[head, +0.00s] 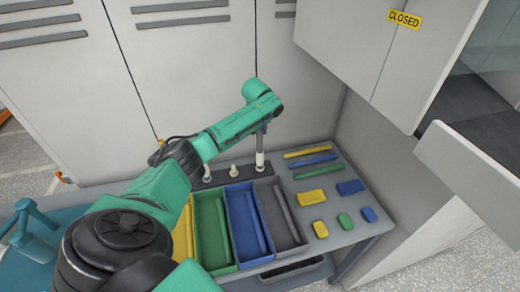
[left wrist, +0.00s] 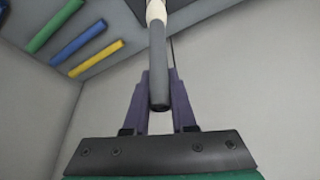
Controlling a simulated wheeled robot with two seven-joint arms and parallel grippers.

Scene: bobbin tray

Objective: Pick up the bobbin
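My left gripper (head: 261,128) points down over the back of the tray table. Its two dark fingers (left wrist: 160,85) lie close on both sides of the grey shaft of a bobbin (left wrist: 159,65) and appear shut on it. The bobbin stands upright; its pale lower part shows in the head view (head: 260,158), just over the dark rack strip (head: 220,179). I cannot tell whether its foot touches the strip. Two other pale pieces (head: 233,171) (head: 207,173) stand on the strip to the left. My right gripper is not in view.
Yellow, green (head: 202,203), blue (head: 232,195) and grey (head: 262,186) bins stand in front of the rack. Coloured bars and blocks (head: 311,196) lie on the right of the table. Pale cabinets (head: 190,60) stand close behind; an open door (head: 470,160) juts in at right.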

